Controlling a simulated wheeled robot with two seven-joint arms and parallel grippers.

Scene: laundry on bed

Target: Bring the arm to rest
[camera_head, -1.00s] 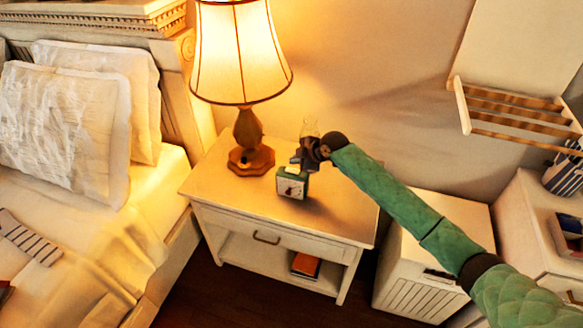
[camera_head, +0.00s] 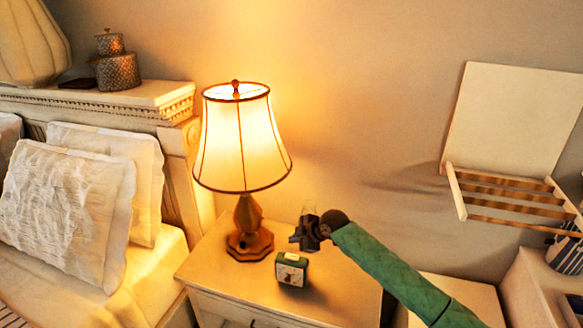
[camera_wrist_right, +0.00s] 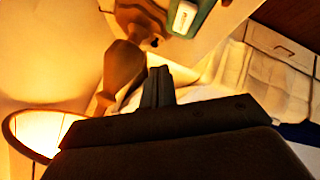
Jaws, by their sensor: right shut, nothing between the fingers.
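My right arm, in a green sleeve, comes in from the lower right in the head view. Its dark right gripper (camera_head: 299,237) is over the nightstand (camera_head: 335,292), above and slightly right of a small green clock (camera_head: 291,270). In the wrist view the fingers (camera_wrist_right: 158,88) are together with nothing between them. The clock also shows at the top of the wrist view (camera_wrist_right: 184,16), apart from the fingers. My left gripper is not in view.
A lit lamp (camera_head: 241,140) stands at the back of the nightstand, close left of the gripper. A bed with white pillows (camera_head: 65,210) is at the left. A wooden wall rack (camera_head: 510,195) hangs at the right. A low white cabinet (camera_head: 465,295) stands right of the nightstand.

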